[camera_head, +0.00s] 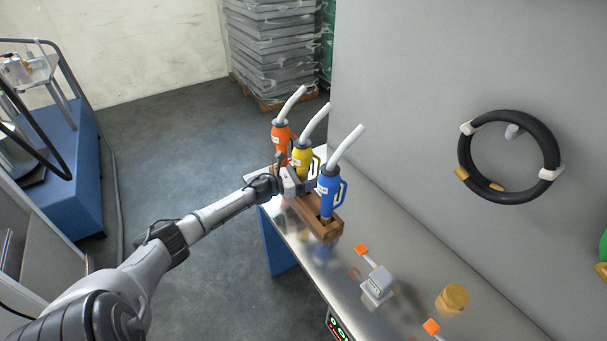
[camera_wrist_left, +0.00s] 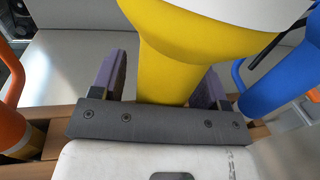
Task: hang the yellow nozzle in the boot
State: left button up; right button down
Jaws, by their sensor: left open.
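The yellow nozzle (camera_head: 302,159) stands upright, its pale spout up, in the middle of a brown wooden holder (camera_head: 325,233), which looks like the boot. Its lower end is hidden in the head view by my left gripper (camera_head: 308,185). In the left wrist view, my open left gripper (camera_wrist_left: 162,85) has its purple-padded fingers on either side of the lower part of the yellow nozzle (camera_wrist_left: 170,70). A gap shows on the left side; contact on the right is hard to tell. My right gripper is in neither view.
An orange nozzle (camera_head: 281,137) and a blue nozzle (camera_head: 329,187) stand in the same holder, close on either side. The metal counter (camera_head: 330,285) also bears a grey device (camera_head: 377,284) and a yellow-brown jar (camera_head: 453,298). A black hose ring (camera_head: 548,150) hangs on the wall.

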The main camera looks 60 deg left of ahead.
pick_arm(q)
jog(key=shift+c, duration=0.4)
grip_shut()
jog(key=shift+r, duration=0.15)
dwell(0.4)
